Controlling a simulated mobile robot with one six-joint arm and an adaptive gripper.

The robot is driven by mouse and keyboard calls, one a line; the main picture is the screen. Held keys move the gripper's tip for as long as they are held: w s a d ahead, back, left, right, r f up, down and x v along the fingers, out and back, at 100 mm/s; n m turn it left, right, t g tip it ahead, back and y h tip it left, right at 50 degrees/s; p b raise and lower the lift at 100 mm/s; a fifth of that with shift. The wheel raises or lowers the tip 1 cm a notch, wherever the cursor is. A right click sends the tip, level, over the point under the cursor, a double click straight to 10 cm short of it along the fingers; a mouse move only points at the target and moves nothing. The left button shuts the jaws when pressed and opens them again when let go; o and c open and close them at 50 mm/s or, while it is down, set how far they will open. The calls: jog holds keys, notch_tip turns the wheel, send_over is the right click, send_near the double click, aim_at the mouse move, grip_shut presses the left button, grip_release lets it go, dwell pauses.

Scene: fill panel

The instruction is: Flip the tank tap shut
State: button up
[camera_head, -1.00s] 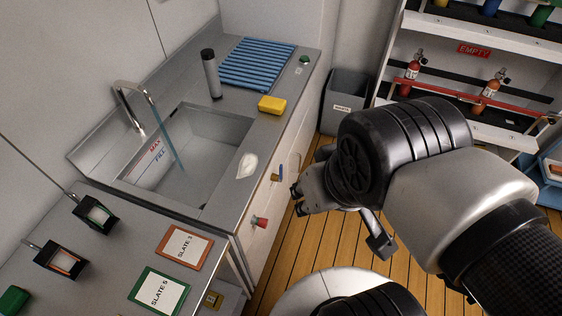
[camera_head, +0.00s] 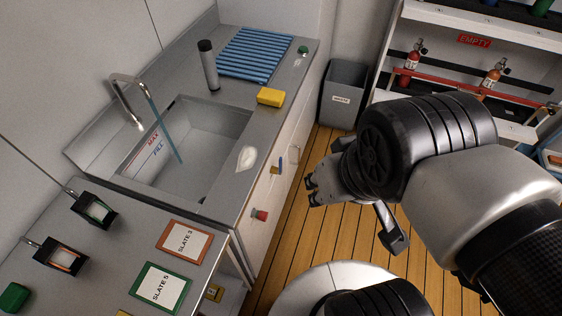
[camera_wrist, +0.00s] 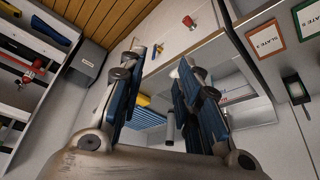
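A small tap with a blue lever and brass body (camera_head: 277,168) sticks out from the white cabinet front below the sink counter; its lever points upward in the head view. In the wrist view the blue-levered tap (camera_wrist: 159,49) appears between my fingers, some way beyond them. A red knob (camera_head: 260,214) is on the same front, nearer the slates; it also shows in the wrist view (camera_wrist: 188,21). Which fitting is the tank tap is not labelled. My gripper (camera_head: 313,187) is open and empty, to the right of the blue lever, apart from it.
A bluish stream runs from the faucet (camera_head: 128,90) into the sink (camera_head: 213,122). A yellow sponge (camera_head: 270,97), soap and a blue drying rack (camera_head: 254,52) lie on the counter. A grey bin (camera_head: 342,92) stands behind my gripper. The wooden floor (camera_head: 310,230) beside the cabinet is clear.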

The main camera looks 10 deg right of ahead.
jog(key=shift+w, duration=0.2)
jog(key=shift+c, duration=0.6)
jog(key=w+n, duration=0.2)
jog(key=w, duration=0.1)
jog(key=w+d+f+n+h+p, duration=0.1)
jog(key=w+n, duration=0.2)
jog(key=w+f+n+g, duration=0.1)
jog(key=w+n, duration=0.2)
jog(key=shift+w+d+h+p, duration=0.3)
jog(key=shift+d+p, duration=0.05)
jog(key=shift+p, duration=0.05)
grip_shut()
jog(key=w+a+f+n+p, duration=0.3)
jog(key=w+a+f+n, duration=0.1)
jog(key=w+f+n, duration=0.9)
jog(key=a+f+n+g, duration=0.1)
jog(key=a+f+n, duration=0.3)
jog(key=f+n, duration=0.4)
notch_tip(320, 180, down, 3)
jog(key=shift+w+f+n, duration=0.1)
jog(key=shift+w+n, duration=0.15)
jog(key=shift+n, duration=0.05)
jog(key=shift+a, duration=0.1)
